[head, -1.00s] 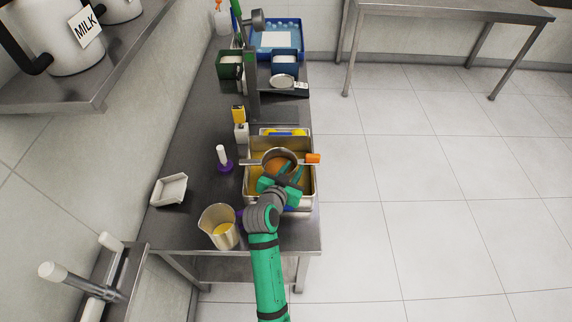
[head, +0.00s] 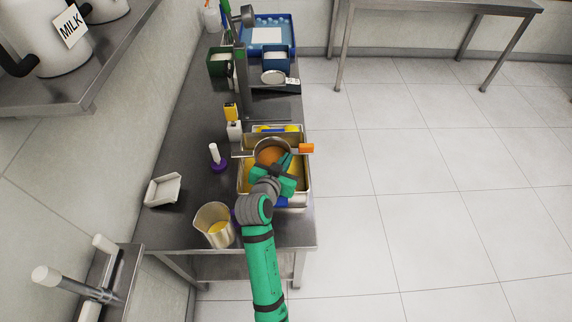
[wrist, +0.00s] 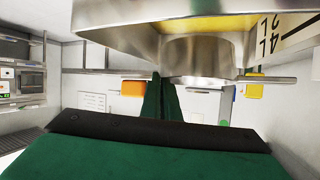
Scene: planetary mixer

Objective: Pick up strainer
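The strainer (head: 268,143) is a round steel bowl with an orange handle (head: 306,148) on the right and a bar on the left. It is over the steel pan (head: 308,188), and in the head view it looks raised off the rim. My gripper (head: 286,163) reaches in from the near side, its green fingers at the strainer beside the orange handle. In the wrist view the fingers (wrist: 161,97) are close together at the handle's root, between the orange handle (wrist: 132,88) and the strainer's bowl (wrist: 205,55). The exact contact is hidden.
A steel jug (head: 214,226) with yellow content stands near the front edge. A white tray (head: 163,190), a white-and-purple tool (head: 216,157) and a yellow-topped bottle (head: 231,112) stand to the left. A scale (head: 273,78) and blue crate (head: 267,38) are farther back.

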